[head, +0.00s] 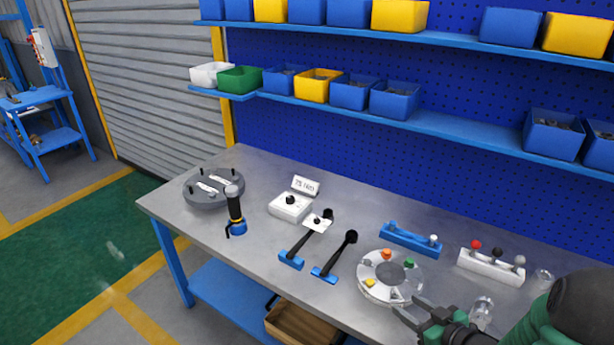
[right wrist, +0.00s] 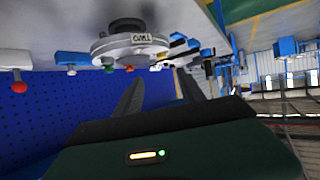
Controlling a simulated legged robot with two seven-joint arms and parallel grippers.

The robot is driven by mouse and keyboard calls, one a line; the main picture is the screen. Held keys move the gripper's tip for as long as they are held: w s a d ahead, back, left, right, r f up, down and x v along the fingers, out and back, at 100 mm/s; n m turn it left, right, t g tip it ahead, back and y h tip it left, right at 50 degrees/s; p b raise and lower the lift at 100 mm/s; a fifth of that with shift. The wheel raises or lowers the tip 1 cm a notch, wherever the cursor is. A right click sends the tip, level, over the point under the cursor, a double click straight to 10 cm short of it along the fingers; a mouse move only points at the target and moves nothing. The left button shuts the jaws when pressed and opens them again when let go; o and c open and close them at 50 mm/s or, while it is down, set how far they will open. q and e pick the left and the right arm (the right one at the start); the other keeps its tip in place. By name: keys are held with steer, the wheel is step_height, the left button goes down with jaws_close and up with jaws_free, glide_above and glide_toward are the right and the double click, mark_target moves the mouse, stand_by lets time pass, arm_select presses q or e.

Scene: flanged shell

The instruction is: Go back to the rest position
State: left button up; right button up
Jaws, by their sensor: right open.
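My right gripper (head: 410,308) is at the lower right of the head view, with its dark fingers apart and nothing between them. It is close to the front edge of the round white disc (head: 372,290), which bears small coloured pieces. In the right wrist view my right gripper (right wrist: 158,85) shows two separate dark fingers pointing towards a round flanged part (right wrist: 112,46), and the picture appears upside down. Whether the fingers touch anything is hard to tell. My left gripper is not in view.
The metal workbench (head: 270,240) bears a grey round fixture (head: 213,200), a black-handled tool (head: 235,208), a white box (head: 290,207), two levers (head: 340,255), a blue block (head: 410,239) and a white knob block (head: 490,264). Bins line shelves behind. Bare bench lies at front left.

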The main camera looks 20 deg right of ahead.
steer(key=s+a+f+m+g+h, duration=0.1)
steer(key=s+a+g, duration=0.3)
steer(key=a, duration=0.6)
steer(key=s+a+f+m+g+h, duration=0.1)
steer(key=s+a+g, duration=0.4)
steer(key=a, duration=0.4)
steer(key=shift+a+g, duration=0.4)
steer(key=shift+g, duration=0.2)
steer(key=shift+s+d, duration=0.1)
steer(key=shift+d, duration=0.25)
